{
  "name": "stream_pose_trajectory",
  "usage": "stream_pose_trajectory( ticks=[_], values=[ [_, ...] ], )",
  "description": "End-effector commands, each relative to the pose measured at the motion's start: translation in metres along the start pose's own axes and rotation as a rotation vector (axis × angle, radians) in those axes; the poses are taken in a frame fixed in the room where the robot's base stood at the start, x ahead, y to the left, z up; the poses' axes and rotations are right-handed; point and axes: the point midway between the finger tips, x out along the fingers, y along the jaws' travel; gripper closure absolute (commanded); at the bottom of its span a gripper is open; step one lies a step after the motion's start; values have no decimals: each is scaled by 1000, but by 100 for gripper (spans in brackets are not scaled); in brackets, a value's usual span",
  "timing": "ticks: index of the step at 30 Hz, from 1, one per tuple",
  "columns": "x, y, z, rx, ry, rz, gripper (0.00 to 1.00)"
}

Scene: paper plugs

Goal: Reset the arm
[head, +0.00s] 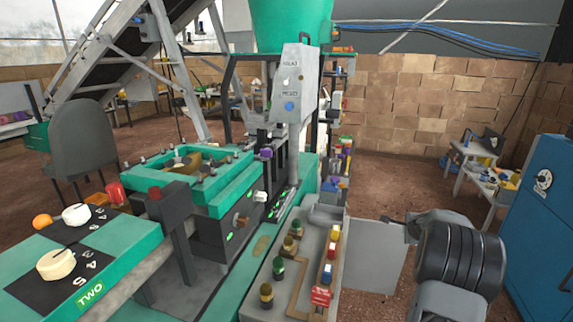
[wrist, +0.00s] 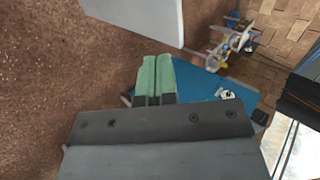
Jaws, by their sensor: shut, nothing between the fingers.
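My gripper (wrist: 157,62) shows in the wrist view as two green fingers lying side by side, shut with nothing between them. They are over open space above the brown floor, apart from any object. In the head view my arm (head: 458,260), with a thick black ribbed joint, is at the lower right, to the right of the machine's panel. I cannot make out the fingers clearly there.
The green machine (head: 225,195) fills the middle of the head view. A panel (head: 300,262) with knobs and coloured blocks is left of my arm. A blue cabinet (head: 540,225) stands at right. A grey plate (wrist: 135,18) crosses the top of the wrist view.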

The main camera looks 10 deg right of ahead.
Motion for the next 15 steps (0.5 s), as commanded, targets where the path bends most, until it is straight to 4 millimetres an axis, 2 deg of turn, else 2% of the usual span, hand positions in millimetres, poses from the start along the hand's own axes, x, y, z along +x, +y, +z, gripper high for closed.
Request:
stream_pose_trajectory(
  ticks=[2,5,7,11,14,15],
  values=[
    [0,3,4,-46,-20,14,100],
    [2,32,15,-170,-83,99,100],
    [-6,60,26,-285,-145,180,100],
    [-67,83,78,-601,-304,298,100],
    [-126,95,119,-852,-422,363,100],
    [-153,100,134,-956,-466,383,100]
  ],
)
